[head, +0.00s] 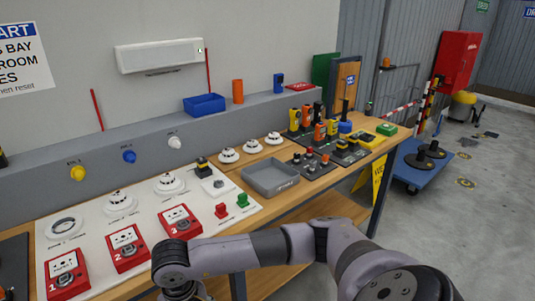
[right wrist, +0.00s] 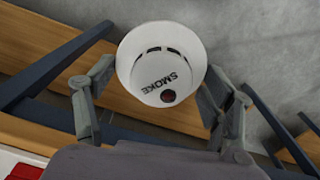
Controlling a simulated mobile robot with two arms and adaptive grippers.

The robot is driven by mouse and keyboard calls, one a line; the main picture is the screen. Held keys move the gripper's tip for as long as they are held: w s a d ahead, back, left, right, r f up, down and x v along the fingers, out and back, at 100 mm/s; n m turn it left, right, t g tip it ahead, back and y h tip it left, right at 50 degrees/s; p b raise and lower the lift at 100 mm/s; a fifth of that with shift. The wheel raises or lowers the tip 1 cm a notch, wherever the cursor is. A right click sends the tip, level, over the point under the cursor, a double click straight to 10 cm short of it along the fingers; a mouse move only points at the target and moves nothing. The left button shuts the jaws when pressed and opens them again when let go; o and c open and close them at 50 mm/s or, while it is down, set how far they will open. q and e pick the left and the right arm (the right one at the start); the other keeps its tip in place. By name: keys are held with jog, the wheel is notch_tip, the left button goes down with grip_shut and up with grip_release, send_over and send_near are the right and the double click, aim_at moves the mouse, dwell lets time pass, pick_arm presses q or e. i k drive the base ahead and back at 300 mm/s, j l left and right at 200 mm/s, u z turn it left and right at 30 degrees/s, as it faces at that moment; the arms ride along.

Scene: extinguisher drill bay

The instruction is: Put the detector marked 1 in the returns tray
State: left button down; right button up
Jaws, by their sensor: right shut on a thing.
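A white smoke detector (right wrist: 160,62) with the word SMOKE and a dark red spot is held between the fingers of my right gripper (right wrist: 158,108) in the right wrist view. No number shows on it. In the head view my right arm reaches left along the bench front; its gripper runs out of the bottom edge, and the held detector is not visible there. The grey returns tray (head: 270,178) stands empty on the bench, right of the white board. An empty-looking ring base (head: 63,226) is at the board's left. My left gripper is out of view.
Other detectors sit on the board (head: 170,185) and in a row behind the tray (head: 228,155). Red call points (head: 180,220) and red and green blocks (head: 242,200) lie near the board's front. Radios and tools (head: 320,130) crowd the bench right of the tray.

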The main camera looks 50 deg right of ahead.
aim_at(270, 179)
jog(key=l, duration=0.8)
jog(key=k+l, duration=0.1)
jog(key=l, duration=0.7)
jog(key=l+u, duration=0.1)
jog(key=l, duration=0.65)
